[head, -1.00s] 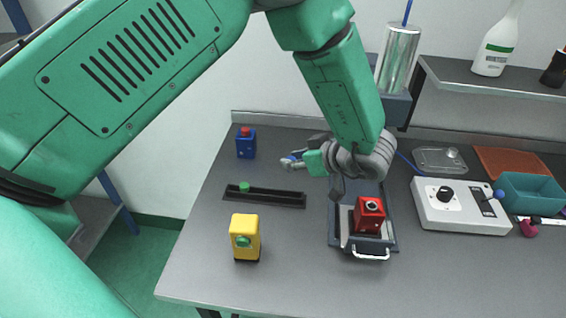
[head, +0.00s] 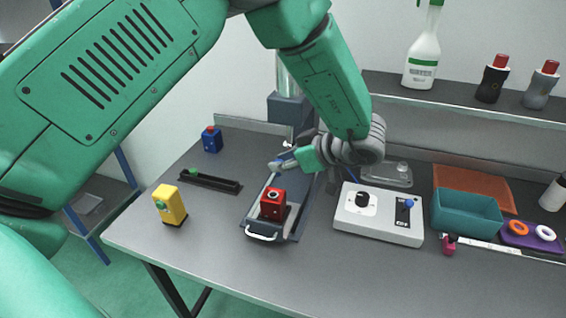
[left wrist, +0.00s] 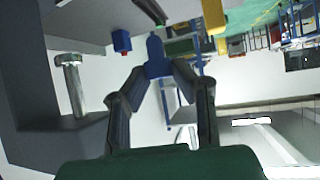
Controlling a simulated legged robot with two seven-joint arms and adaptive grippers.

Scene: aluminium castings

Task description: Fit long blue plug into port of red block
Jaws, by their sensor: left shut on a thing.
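The red block (head: 272,206) sits in a dark tray (head: 256,227) with a light handle at its front. A pale-ringed round port shows on its upper face. My left gripper (head: 279,164) is behind the red block and above the back part of the tray. In the left wrist view the left gripper (left wrist: 157,74) is shut on the long blue plug (left wrist: 155,53), which sticks out beyond the fingertips. In the head view only a little blue shows at the fingers. The plug is apart from the red block. My right gripper is out of view.
A yellow block (head: 170,205), a black slotted bar (head: 215,184) and a blue block with a red top (head: 212,141) stand left. A white control box (head: 378,218) and teal bin (head: 467,212) are right. The front table is clear.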

